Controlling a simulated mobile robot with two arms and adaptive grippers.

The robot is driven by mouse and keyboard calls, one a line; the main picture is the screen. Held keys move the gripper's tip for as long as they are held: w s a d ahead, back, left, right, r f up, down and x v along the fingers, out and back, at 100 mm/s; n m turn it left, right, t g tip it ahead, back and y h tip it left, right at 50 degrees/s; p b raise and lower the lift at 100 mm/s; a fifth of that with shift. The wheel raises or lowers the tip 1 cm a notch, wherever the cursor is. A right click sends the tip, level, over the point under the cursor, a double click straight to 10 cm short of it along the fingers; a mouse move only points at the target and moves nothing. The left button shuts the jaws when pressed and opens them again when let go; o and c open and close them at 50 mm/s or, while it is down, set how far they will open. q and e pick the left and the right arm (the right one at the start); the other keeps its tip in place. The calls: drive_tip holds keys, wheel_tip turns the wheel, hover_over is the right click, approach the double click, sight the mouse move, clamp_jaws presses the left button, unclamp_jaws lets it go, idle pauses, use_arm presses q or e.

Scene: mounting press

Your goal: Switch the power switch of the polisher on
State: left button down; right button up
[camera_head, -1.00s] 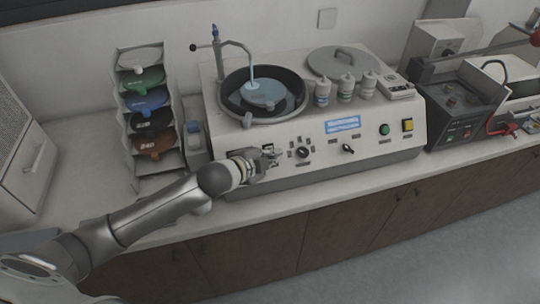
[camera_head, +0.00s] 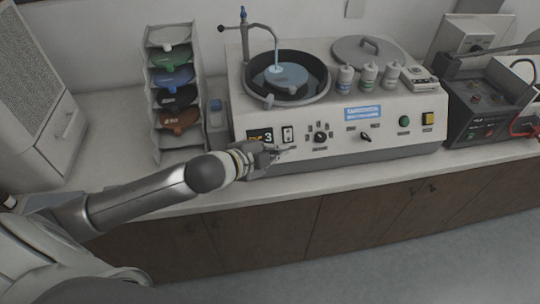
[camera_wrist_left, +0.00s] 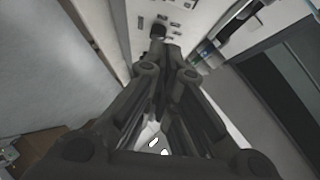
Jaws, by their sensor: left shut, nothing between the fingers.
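The polisher (camera_head: 300,109) is a pale bench machine with a round bowl and a sloped front panel. A small white rocker switch (camera_head: 288,134) with dark marks sits at the panel's left, beside a dark display showing a bright digit. Which control is the power switch, and its position, I cannot read. My left gripper (camera_head: 288,151) is shut and empty, its fingertips just below the rocker, near the panel's lower edge; contact cannot be told. In the left wrist view the closed fingers (camera_wrist_left: 168,52) point towards the panel. My right gripper is not in view.
A black knob (camera_head: 320,137), a second knob (camera_head: 365,137), a green button (camera_head: 404,121) and a yellow switch (camera_head: 428,118) are on the panel. A rack of coloured discs (camera_head: 175,95) stands left. A dark device (camera_head: 487,105) stands right. The counter front is clear.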

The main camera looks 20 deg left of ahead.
use_arm(q)
drive_tip(key=shift+v, duration=1.25)
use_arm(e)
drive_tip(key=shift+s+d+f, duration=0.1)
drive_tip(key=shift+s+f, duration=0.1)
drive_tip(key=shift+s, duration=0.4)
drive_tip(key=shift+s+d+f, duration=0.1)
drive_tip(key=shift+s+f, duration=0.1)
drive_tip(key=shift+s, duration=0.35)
use_arm(q)
drive_tip(key=shift+s+d+f, duration=0.1)
drive_tip(key=shift+s+d, duration=0.05)
drive_tip(key=shift+d, duration=0.05)
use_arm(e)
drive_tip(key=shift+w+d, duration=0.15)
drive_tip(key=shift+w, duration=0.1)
